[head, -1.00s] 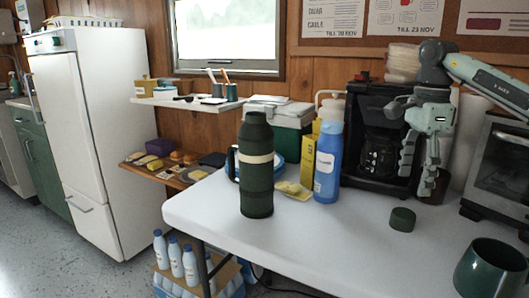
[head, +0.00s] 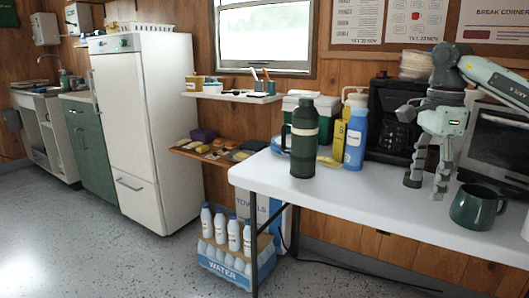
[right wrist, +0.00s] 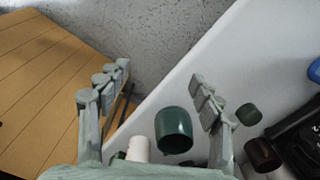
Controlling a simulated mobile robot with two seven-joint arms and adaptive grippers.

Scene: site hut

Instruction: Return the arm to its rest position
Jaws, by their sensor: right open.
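My right gripper (head: 427,187) is open and empty, fingers pointing down, in front of the coffee maker in the head view. Its two fingers also show wide apart in the right wrist view (right wrist: 163,78), with nothing between their tips. The dark green mug (head: 477,207) stands on the white table just right of the gripper in the head view, apart from it. The mug also shows low in the right wrist view (right wrist: 175,130). My left gripper is not in view.
On the table (head: 345,190) stand a green flask (head: 304,145), a blue bottle (head: 356,140), a black coffee maker (head: 388,120) and a toaster oven (head: 498,145). Bottled water (head: 228,245) stands below. Open floor lies left.

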